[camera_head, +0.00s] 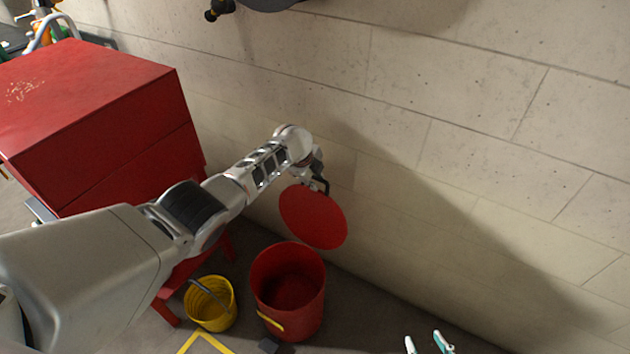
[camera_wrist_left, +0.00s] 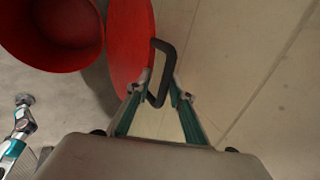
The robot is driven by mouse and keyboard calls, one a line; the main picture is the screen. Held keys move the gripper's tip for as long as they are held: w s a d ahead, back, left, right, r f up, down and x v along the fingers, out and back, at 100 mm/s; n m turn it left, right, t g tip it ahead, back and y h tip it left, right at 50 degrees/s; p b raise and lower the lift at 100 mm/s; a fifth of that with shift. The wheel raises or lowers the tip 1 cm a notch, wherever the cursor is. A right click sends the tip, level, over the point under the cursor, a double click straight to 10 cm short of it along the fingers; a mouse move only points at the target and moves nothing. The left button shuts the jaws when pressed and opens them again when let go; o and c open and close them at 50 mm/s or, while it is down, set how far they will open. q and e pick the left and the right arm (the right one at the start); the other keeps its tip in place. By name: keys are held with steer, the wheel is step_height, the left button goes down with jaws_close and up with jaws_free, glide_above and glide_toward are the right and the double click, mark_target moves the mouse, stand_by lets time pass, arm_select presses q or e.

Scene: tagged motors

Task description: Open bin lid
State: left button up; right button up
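The red bin (camera_head: 262,292) stands upright on the floor by the wall, with its mouth uncovered and its dark inside showing. It also shows in the left wrist view (camera_wrist_left: 40,62). The round red lid (camera_head: 313,217) is in the air above and a little right of the bin, steeply tilted and apart from the rim. My left gripper (camera_wrist_left: 162,90) is shut on the lid's black handle (camera_wrist_left: 166,62). In the head view the arm's end hides most of that grip. My right gripper (camera_head: 427,343) shows only its fingertips at the bottom edge, spread apart and empty.
A yellow bucket (camera_head: 211,304) stands left of the bin. A red cabinet (camera_head: 100,120) stands further left, beside my left arm. The concrete wall (camera_head: 450,130) runs close behind the lid and bin. Yellow tape (camera_head: 205,339) marks the floor in front.

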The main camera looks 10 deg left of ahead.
arm_select(q)
steer(key=shift+s+a, duration=0.1)
stand_by(0.3)
steer(key=v, duration=1.2)
stand_by(0.5)
steer(key=s+f+n+t+h, duration=0.1)
steer(key=s+f+n+t, duration=0.1)
steer(key=s+f+n, duration=1.05)
steer(key=s+a+f+n+t, duration=0.2)
steer(key=s, duration=1)
steer(key=s+a+f+n+t, duration=0.2)
steer(key=s+n, duration=0.1)
steer(key=s, duration=0.9)
steer(key=shift+f, duration=0.25)
steer(key=shift+s, duration=0.1)
